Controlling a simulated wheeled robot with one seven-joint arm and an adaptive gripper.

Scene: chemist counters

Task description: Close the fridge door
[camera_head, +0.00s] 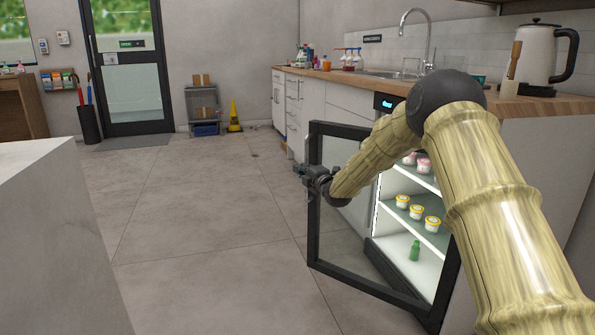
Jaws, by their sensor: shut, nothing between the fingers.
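The fridge door (313,220) is a glass pane in a black frame. It stands wide open, swung out from the lit fridge (403,238) under the wooden counter on the right. Small tubs with yellow lids (416,212) and a green bottle (414,250) stand on the fridge shelves. My arm reaches across the top of the opening. My gripper (301,171) is shut and empty at the door's outer left edge, at about the upper part of the frame. I cannot tell whether it touches the frame. My arm hides part of the fridge and door.
A white counter block (60,230) stands at the left. The tiled floor (200,210) between is clear. A kettle (535,55) stands on the wooden counter, with a sink and tap behind. A yellow floor sign (234,118) and a grey trolley (203,108) stand at the back.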

